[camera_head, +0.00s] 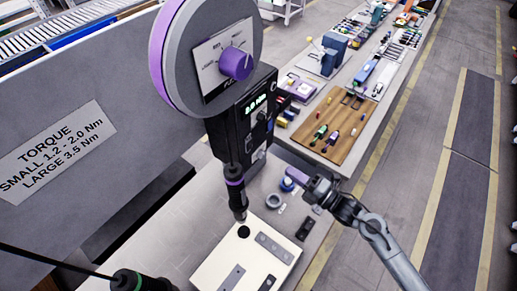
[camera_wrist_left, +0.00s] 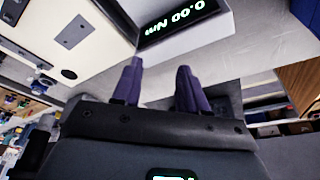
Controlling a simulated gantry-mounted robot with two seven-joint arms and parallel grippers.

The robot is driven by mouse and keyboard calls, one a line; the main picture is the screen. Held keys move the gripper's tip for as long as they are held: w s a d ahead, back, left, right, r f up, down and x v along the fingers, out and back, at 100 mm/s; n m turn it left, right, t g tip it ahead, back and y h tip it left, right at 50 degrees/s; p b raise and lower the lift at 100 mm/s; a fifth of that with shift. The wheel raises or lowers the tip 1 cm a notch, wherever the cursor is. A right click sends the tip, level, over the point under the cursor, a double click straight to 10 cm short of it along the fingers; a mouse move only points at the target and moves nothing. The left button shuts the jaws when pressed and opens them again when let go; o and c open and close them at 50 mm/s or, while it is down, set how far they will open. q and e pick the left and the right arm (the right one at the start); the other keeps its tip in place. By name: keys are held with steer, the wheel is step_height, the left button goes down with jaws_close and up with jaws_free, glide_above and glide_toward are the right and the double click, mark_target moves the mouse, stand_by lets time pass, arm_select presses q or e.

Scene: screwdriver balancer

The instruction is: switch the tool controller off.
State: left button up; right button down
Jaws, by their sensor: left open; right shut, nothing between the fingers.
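The tool controller (camera_head: 246,122) is a black box hanging under the round balancer, with a small lit green display and small controls on its face. My right gripper (camera_head: 291,178) has purple fingers, shut and empty, below and to the right of the controller, apart from it. My left gripper (camera_wrist_left: 160,85) shows in the left wrist view with its two purple fingers apart and nothing between them. I cannot make out the controller's switch position.
The balancer (camera_head: 205,55) carries a purple dial. A black screwdriver (camera_head: 236,195) with a purple band hangs over a white work plate (camera_head: 213,268). A wooden board (camera_head: 340,135) lies behind my right gripper.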

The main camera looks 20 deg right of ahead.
steer(key=p, duration=0.2)
glide_toward(251, 144)
steer(key=x, duration=0.5)
steer(key=shift+w+a+r, duration=0.1)
steer(key=shift+w+a, duration=0.25)
steer(key=shift+w, duration=0.25)
steer(key=shift+w+a, duration=0.1)
steer(key=shift+w, duration=0.1)
